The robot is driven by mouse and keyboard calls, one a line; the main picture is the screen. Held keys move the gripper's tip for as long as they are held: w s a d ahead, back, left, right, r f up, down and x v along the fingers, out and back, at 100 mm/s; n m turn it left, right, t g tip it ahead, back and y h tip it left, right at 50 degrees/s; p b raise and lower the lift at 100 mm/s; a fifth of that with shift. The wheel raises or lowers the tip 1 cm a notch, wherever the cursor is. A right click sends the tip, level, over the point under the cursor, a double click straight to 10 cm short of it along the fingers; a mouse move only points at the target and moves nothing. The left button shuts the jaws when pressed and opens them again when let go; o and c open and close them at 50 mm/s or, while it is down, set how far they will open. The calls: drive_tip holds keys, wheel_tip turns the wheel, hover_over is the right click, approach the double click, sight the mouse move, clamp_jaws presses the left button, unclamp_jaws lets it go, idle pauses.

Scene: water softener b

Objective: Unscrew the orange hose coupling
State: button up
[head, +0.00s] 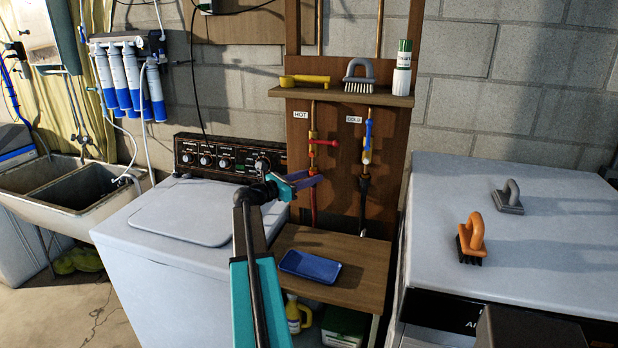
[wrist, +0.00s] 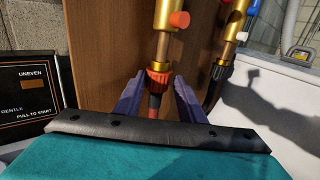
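The orange hose coupling (wrist: 158,77) is in the middle of the wrist view, below a brass valve on the HOT line, with a hose below it. In the head view my gripper largely hides it. My gripper (head: 316,178) is at the hot line in front of the wooden board. In the wrist view the two purple fingers of my gripper (wrist: 159,82) stand on either side of the coupling. They look open, with narrow gaps beside it. Contact on the far side cannot be seen.
The cold line with a blue-handled valve (head: 367,140) and black hose is close on the right. A shelf (head: 340,98) with a brush is above. A small table with a blue tray (head: 310,267) is below. The washer (head: 185,212) and a white appliance (head: 545,225) flank the board.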

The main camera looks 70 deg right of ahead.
drive_tip(key=shift+w, duration=0.25)
drive_tip(key=shift+f, duration=0.3)
drive_tip(key=shift+v, duration=1.35)
drive_tip(key=s+n+t, duration=0.1)
drive_tip(key=n+t, duration=0.2)
drive_tip(key=t, duration=0.1)
drive_tip(key=s+n+t+h, duration=0.1)
drive_tip(key=n+t, duration=0.2)
drive_tip(key=t, duration=0.2)
drive_tip(key=s+n+t+h, duration=0.1)
drive_tip(key=s+n+t, duration=0.1)
drive_tip(key=t, duration=0.3)
drive_tip(key=shift+a+n, duration=0.35)
drive_tip(key=shift+n, duration=0.25)
